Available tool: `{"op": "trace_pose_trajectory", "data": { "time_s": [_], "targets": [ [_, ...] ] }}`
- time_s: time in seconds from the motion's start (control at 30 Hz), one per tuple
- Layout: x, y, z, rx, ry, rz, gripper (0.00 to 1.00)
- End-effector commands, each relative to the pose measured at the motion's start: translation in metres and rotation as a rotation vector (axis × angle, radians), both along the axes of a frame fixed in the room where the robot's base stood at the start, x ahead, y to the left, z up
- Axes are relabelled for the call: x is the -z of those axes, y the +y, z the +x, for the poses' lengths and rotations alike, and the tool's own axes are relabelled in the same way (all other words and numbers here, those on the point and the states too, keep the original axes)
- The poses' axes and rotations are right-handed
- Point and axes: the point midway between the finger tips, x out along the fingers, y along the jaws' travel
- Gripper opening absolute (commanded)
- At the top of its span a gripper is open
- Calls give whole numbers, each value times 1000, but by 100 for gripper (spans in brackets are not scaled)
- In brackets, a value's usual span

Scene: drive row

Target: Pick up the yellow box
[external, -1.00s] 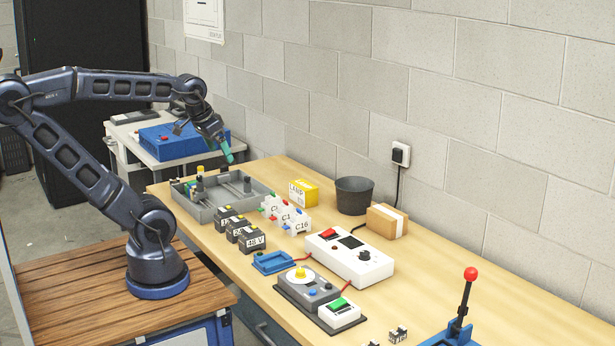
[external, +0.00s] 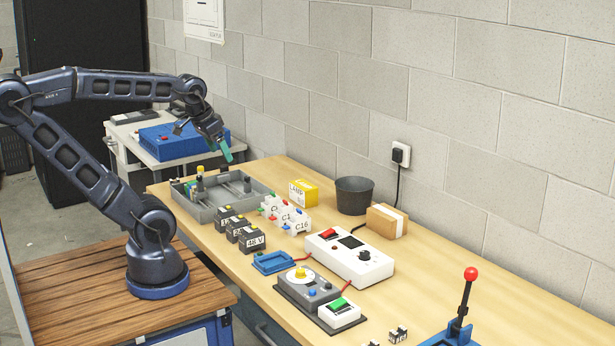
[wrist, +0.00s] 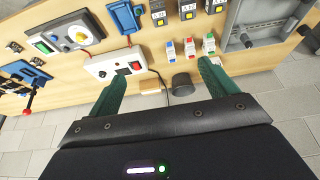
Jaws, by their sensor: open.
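The yellow box (external: 303,193), with a white label reading LAMP, stands upright on the wooden bench near the wall. I cannot make it out in the wrist view, where a finger may cover it. My gripper (external: 225,150) has teal fingers and is held up in the air, left of the box and above the far end of the bench, well apart from it. In the wrist view my gripper (wrist: 162,72) is open, with nothing between its fingers.
Left of the box is a grey tray (external: 200,215). White C16 breakers (external: 296,224) stand just in front of it. A dark bin (external: 353,196) and a cardboard box (external: 386,221) stand to its right. A white control box (external: 350,262) lies nearer. The bench's right part has free room.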

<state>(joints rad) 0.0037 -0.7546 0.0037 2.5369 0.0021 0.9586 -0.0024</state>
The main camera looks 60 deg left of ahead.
Motion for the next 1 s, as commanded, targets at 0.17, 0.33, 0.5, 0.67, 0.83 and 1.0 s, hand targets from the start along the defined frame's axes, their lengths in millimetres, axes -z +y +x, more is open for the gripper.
{"op": "trace_pose_trajectory", "data": {
  "time_s": [0.17,0.33,0.5,0.67,0.83,1.0],
  "targets": [
    [0,0,0,0,0,0,82],
    [-1,0,3,-8,4,-4,82],
    [-9,3,24,-68,34,-37,82],
    [-17,9,59,-166,81,-92,82],
    [-23,18,98,-274,129,-149,82],
    [-23,30,139,-384,178,-203,82]
  ]
}}
